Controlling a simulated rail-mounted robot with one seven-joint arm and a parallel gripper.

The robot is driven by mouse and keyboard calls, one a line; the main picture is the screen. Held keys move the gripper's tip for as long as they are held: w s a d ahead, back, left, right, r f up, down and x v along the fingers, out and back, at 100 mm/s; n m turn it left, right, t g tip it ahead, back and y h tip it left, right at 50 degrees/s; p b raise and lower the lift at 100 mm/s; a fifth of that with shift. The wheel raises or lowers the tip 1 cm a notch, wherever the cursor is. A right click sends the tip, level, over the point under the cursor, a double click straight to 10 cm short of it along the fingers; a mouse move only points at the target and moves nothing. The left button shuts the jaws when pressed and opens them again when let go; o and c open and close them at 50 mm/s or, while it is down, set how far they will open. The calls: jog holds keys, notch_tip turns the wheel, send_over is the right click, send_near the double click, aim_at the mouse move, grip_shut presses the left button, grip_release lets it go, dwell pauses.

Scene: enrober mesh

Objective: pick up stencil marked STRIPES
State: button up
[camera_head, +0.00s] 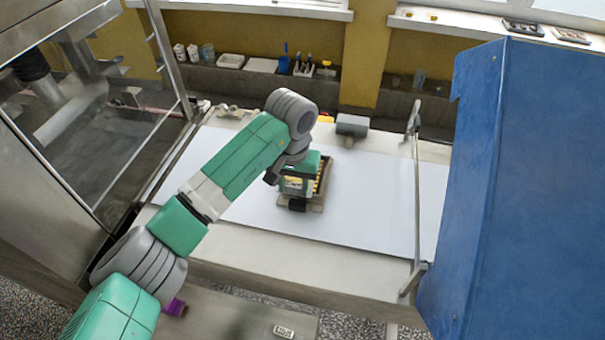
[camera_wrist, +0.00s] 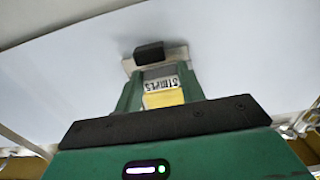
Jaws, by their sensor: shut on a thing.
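The stencil marked STRIPES shows its label (camera_wrist: 160,84) upside down in the wrist view, between my green fingers, with a yellow part just below it. My gripper (camera_wrist: 160,92) is shut on this stencil from above. A pale plate edge and a black block (camera_wrist: 149,52) show just beyond the fingertips. In the head view my gripper (camera_head: 298,187) is over the white belt, and the stencil's brown frame (camera_head: 316,206) with yellow and dark bars shows beside and below it. My gripper hides much of the stencil. I cannot tell whether it touches the belt.
The white belt (camera_head: 375,205) is mostly bare around the stencil. A grey block (camera_head: 352,125) is at its far edge. A blue panel (camera_head: 500,190) stands at right, a glass-sided machine (camera_head: 100,120) at left. A purple roll (camera_head: 175,307) and a small labelled item (camera_head: 283,332) lie in front.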

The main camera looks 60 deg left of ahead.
jog(key=s+d+r+p, duration=0.1)
jog(key=s+d+p, duration=0.1)
jog(key=s+d, duration=0.4)
jog(key=shift+s+d+p, duration=0.2)
jog(key=shift+s+p, duration=0.1)
jog(key=shift+s, duration=1.55)
jog(key=shift+r, duration=0.1)
